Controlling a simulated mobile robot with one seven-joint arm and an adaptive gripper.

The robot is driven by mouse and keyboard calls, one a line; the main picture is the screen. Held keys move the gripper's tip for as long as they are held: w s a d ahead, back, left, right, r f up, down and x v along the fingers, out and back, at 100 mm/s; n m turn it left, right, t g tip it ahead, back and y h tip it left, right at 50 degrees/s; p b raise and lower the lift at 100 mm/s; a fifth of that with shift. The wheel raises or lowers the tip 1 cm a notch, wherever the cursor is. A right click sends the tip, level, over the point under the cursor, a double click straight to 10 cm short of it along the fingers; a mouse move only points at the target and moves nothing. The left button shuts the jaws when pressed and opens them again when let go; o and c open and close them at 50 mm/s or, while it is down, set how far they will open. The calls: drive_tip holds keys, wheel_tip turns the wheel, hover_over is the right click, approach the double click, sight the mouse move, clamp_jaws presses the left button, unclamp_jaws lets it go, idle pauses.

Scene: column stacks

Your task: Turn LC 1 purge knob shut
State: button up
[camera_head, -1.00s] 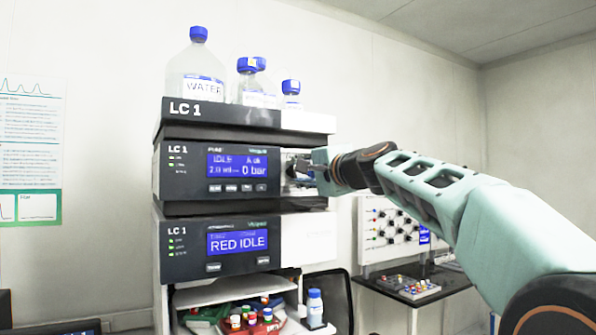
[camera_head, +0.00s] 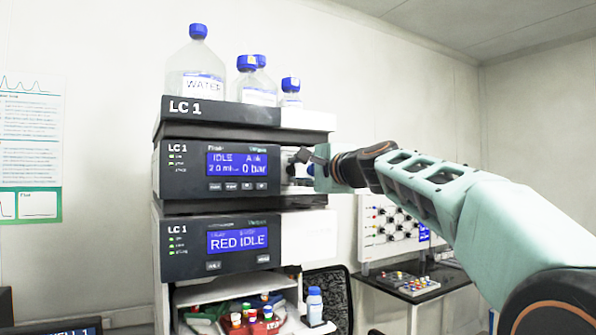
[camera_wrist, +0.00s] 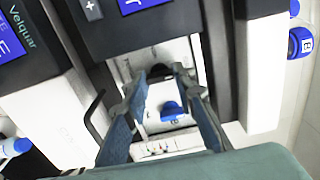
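The LC 1 pump module (camera_head: 172,187) shows "IDLE" and "0 bar" on its blue screen. Its right-hand front bay (camera_wrist: 190,50) holds a black knob (camera_wrist: 160,71) and, nearer in the wrist view, a blue knob (camera_wrist: 172,111). A small blue part also shows beside my fingers in the head view (camera_head: 310,170). I cannot read a purge label on either knob. My gripper (camera_wrist: 161,84) is open, its fingertips apart on either side of the black knob; contact cannot be judged. In the head view, my gripper (camera_head: 302,158) is at the bay and partly hides it.
Blue-capped bottles (camera_head: 196,75) stand on top of the stack. The detector module (camera_head: 180,262) showing "RED IDLE" is below the pump. A side table (camera_head: 430,290) stands behind at right.

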drive_tip(key=shift+o, duration=0.8)
drive_tip(key=shift+s+d, duration=0.1)
drive_tip(key=v, duration=0.7)
drive_tip(key=shift+s, duration=0.1)
